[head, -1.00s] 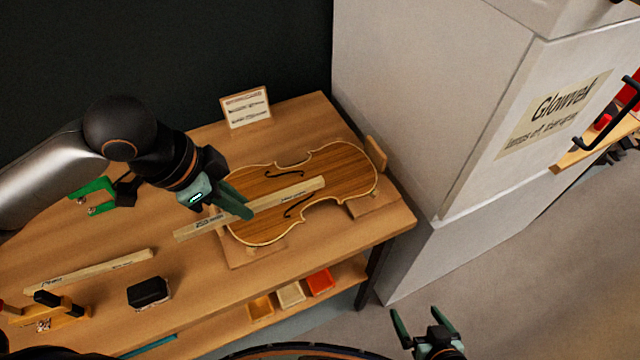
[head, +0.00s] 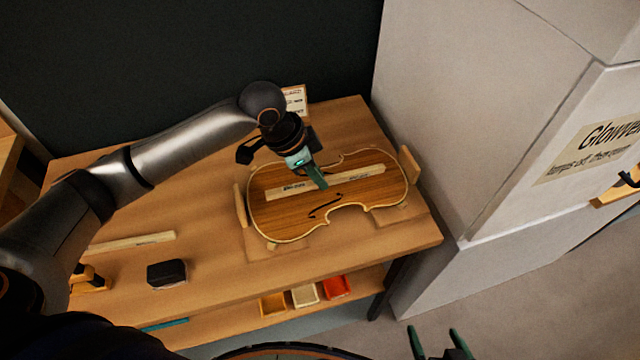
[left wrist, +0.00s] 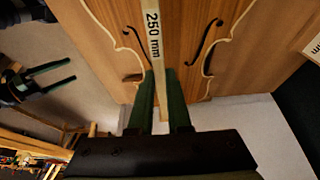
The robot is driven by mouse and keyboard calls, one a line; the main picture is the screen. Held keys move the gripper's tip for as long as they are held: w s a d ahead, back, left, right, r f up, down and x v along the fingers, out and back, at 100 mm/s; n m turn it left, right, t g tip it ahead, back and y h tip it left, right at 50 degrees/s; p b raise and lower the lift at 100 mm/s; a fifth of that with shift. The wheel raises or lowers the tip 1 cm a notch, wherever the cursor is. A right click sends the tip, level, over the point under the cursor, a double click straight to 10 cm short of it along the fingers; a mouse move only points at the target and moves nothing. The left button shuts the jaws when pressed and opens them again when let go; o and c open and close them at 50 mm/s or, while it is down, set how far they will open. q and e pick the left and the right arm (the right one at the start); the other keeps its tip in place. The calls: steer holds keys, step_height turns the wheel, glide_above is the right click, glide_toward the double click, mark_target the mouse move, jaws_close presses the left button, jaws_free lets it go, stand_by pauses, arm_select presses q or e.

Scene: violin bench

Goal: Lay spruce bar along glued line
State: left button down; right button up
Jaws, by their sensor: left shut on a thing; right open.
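The pale spruce bar (head: 350,181) lies lengthwise over the violin plate (head: 390,192), within its outline. It also shows in the left wrist view, marked 250 mm (left wrist: 152,22). My left gripper (head: 319,184) is shut on the bar near its middle, above the plate. In the left wrist view its green fingers (left wrist: 160,78) stand on either side of the bar. I cannot tell whether the bar touches the wood, and no glued line can be made out. My right gripper (head: 437,342) is open and empty at the bottom edge, away from the bench.
The plate rests on the wooden bench (head: 215,250) between upright wooden blocks (head: 409,163). A second pale strip (head: 135,242) and a black block (head: 166,273) lie to the left. A card (head: 294,99) stands behind. Coloured trays (head: 303,296) sit on the shelf below.

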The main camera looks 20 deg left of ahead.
arm_select(q)
steer(key=shift+w+d+f, duration=0.15)
steer(key=shift+w+f, duration=0.2)
steer(key=shift+f, duration=1.65)
steer(key=shift+f, duration=0.15)
steer(key=c, duration=0.9)
jaws_free()
steer(key=shift+o, duration=0.2)
steer(key=p+v, duration=0.1)
steer(key=v, duration=1.1)
